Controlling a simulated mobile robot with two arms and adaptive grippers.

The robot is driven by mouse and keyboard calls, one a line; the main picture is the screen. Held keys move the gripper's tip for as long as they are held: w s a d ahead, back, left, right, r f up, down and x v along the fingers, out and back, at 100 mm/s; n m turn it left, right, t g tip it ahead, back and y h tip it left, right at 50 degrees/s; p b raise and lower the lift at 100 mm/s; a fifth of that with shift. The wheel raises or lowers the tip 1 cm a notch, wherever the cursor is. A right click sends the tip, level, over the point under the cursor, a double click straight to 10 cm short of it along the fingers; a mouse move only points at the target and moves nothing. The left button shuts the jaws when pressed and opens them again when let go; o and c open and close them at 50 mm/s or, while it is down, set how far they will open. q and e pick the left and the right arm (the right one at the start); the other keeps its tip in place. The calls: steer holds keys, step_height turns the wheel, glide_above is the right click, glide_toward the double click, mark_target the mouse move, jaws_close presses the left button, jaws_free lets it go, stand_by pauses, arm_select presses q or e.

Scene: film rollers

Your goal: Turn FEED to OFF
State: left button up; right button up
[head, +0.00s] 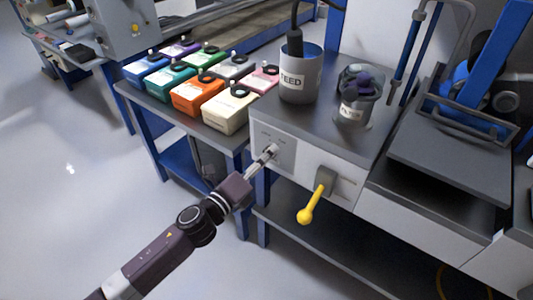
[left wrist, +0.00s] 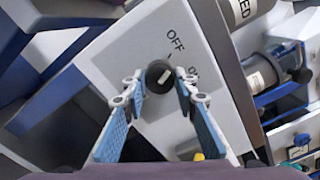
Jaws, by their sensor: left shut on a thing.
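A black knob (left wrist: 159,77) with a pale pointer mark sits on the pale front panel (left wrist: 130,55) of the bench unit. The word OFF is printed by it, and a second label beside OFF is partly covered by a finger. My left gripper (head: 271,151) is at this panel (head: 318,174) in the head view. In the left wrist view my left gripper (left wrist: 160,84) has a finger on each side of the knob and is shut on it. The pointer's exact setting is hard to read. A grey pot (head: 300,80) labelled FEED stands above the panel.
A yellow lever (head: 309,208) juts from the panel's right side. A smaller labelled pot (head: 355,105) holds dark items. Several coloured boxes, including an orange one (head: 198,95), stand on the table to the left. The floor (head: 70,190) at left is clear.

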arm_select(q)
steer(key=shift+n+p, duration=0.3)
steer(key=shift+n, duration=0.6)
arm_select(e)
steer(key=shift+s+d+f, duration=0.1)
steer(key=shift+s+f, duration=0.2)
steer(key=shift+f, duration=0.35)
steer(key=shift+s+f, duration=0.3)
steer(key=shift+f, duration=0.3)
arm_select(q)
steer(key=o, duration=1.2)
steer(key=shift+c, duration=0.2)
steer(key=v, duration=1.2)
steer(key=shift+f, duration=0.1)
